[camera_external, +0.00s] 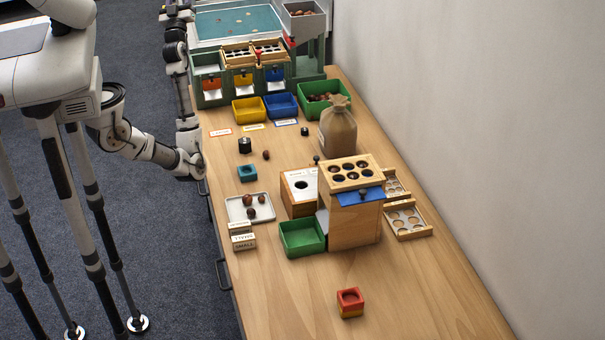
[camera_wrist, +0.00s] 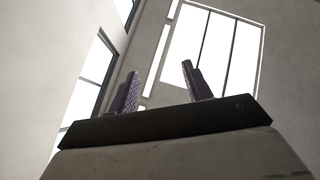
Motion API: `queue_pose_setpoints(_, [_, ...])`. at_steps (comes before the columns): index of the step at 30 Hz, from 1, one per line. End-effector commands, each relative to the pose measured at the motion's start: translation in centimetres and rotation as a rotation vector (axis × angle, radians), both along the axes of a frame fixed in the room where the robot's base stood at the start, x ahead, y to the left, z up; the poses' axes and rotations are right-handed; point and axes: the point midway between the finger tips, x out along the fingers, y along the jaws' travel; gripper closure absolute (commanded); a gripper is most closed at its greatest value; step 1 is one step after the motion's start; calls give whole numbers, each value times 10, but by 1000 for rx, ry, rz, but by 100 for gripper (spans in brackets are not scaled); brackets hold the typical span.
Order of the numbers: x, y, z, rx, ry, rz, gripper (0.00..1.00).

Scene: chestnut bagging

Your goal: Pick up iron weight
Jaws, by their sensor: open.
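Two dark pieces that could be the iron weight stand on the wooden table in the external view. The larger is a black cylinder (camera_external: 245,146) left of centre, near the table's left edge. The smaller is a black piece (camera_external: 304,131) further right, left of the sack. I cannot tell for sure which is the iron weight. My gripper (camera_wrist: 160,70) is open and empty in the wrist view, its fingers apart and pointing up toward the windows. In the external view my arm rises along the table's left edge, away from both pieces.
Yellow (camera_external: 249,112) and blue (camera_external: 282,108) bins stand behind.

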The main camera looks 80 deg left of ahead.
Motion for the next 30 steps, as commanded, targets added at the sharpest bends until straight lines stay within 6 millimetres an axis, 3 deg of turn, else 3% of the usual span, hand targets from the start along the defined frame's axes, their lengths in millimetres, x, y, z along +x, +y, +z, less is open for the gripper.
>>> queue_pose_setpoints(1, [42, 25, -28, -129, 88, -37, 51])
queue_pose_setpoints(3, [95, 51, -68, -301, 223, -85, 51])
queue_pose_setpoints(6, [168, 65, -131, -532, 433, -166, 51])
queue_pose_setpoints(8, [208, 61, -170, -663, 566, -220, 51])
queue_pose_setpoints(10, [251, 45, -214, -807, 729, -291, 51])
queue_pose_setpoints(13, [299, 4, -271, -993, 973, -397, 51])
queue_pose_setpoints(15, [322, -31, -303, -1104, 1140, -467, 51])
queue_pose_setpoints(18, [340, -81, -334, -1225, 1350, -553, 51])
queue_pose_setpoints(21, [346, -120, -349, -1308, 1504, -610, 51])
queue_pose_setpoints(25, [347, -146, -357, -1362, 1609, -647, 51])
queue_pose_setpoints(30, [351, -150, -377, -1375, 1634, -653, 51])
